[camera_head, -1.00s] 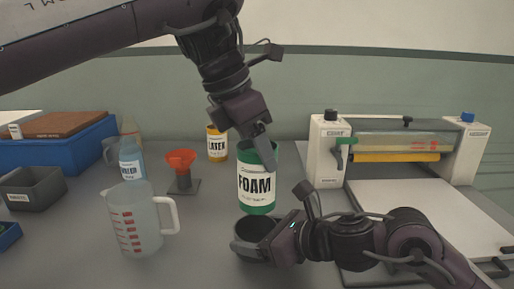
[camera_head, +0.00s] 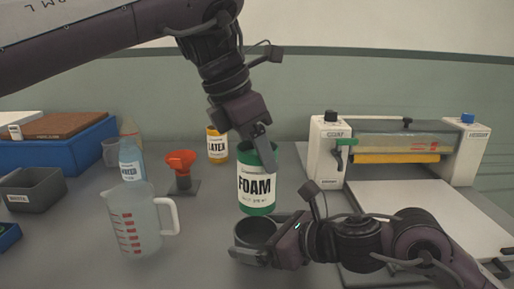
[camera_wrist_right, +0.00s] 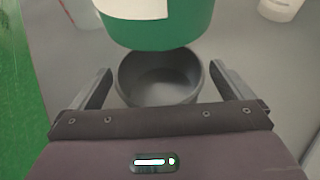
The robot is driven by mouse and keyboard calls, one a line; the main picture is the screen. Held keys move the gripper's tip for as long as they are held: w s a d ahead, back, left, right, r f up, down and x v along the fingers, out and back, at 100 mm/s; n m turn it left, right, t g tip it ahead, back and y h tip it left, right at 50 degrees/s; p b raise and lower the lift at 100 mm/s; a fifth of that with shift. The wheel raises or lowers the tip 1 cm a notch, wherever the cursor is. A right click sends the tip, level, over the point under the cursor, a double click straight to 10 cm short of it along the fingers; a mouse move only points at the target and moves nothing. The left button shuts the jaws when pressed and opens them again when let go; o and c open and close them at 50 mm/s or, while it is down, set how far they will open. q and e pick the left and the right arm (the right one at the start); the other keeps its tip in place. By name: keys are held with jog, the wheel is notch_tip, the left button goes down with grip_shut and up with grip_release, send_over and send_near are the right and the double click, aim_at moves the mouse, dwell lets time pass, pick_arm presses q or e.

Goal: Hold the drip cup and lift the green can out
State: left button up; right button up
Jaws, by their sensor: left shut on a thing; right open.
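The green can (camera_head: 257,190), labelled FOAM, is held upright by my left gripper (camera_head: 262,150), which is shut on its upper rim. In the right wrist view the green can (camera_wrist_right: 160,28) hangs above and beyond the drip cup. The drip cup (camera_head: 254,230) is a dark grey round cup standing below and in front of the can. It looks empty inside in the right wrist view (camera_wrist_right: 160,78). My right gripper (camera_wrist_right: 160,92) is open, with one finger on each side of the cup and gaps visible between fingers and cup.
A measuring jug (camera_head: 140,220) stands left of the cup. An orange funnel (camera_head: 181,165) on a stand, a LATEX can (camera_head: 217,145) and a blue bottle (camera_head: 131,160) stand behind. A roller machine (camera_head: 400,150) fills the right. A grey bin (camera_head: 35,190) is far left.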

jog(key=v, duration=0.9)
jog(key=shift+d, duration=0.15)
jog(key=shift+v, duration=0.8)
jog(key=shift+s, duration=0.15)
